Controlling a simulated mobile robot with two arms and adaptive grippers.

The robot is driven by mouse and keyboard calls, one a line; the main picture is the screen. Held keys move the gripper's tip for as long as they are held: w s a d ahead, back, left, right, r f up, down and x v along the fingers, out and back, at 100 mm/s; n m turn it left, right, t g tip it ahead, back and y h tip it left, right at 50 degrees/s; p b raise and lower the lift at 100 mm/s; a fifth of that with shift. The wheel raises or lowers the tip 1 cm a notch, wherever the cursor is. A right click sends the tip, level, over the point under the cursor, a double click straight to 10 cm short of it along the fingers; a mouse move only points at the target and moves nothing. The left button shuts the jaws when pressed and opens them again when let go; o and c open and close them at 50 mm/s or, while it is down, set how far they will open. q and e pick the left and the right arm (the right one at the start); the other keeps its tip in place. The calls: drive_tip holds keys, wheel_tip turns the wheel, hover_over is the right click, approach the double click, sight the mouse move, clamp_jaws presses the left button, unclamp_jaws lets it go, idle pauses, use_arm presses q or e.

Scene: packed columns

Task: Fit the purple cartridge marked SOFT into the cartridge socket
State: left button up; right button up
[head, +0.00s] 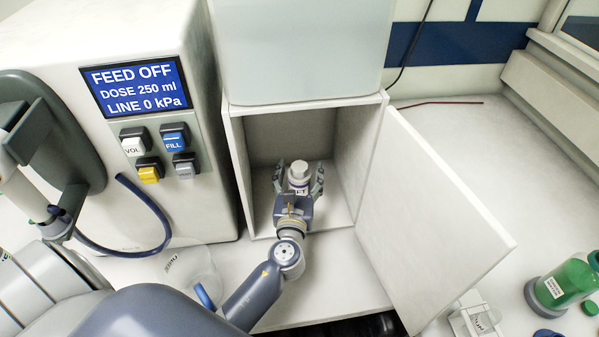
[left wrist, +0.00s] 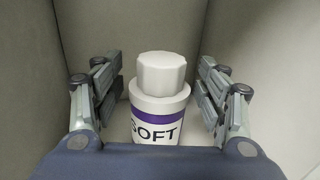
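The cartridge (head: 298,181) is white with a ribbed cap and stands upright inside an open box-like cabinet. The left wrist view shows it close up (left wrist: 160,108), with a purple band and the word SOFT. My left gripper (head: 299,178) reaches into the cabinet. Its fingers stand on either side of the cartridge in the left wrist view (left wrist: 160,92), open, with a visible gap on each side. The lower part of the cartridge is hidden behind the gripper body. I cannot pick out the cartridge socket for certain. My right gripper is not in view.
The cabinet (head: 234,150) has close side walls and its door (head: 430,220) swung open to the right. A feed machine (head: 205,110) stands left, its display reading FEED OFF. A clear container (head: 193,268), a green-filled jar (head: 572,282) and a white holder (head: 465,325) are on the counter.

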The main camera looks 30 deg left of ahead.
use_arm(q)
drive_tip(key=v, duration=1.2)
drive_tip(key=shift+s+f, duration=0.1)
drive_tip(key=shift+f, duration=0.05)
idle(0.3)
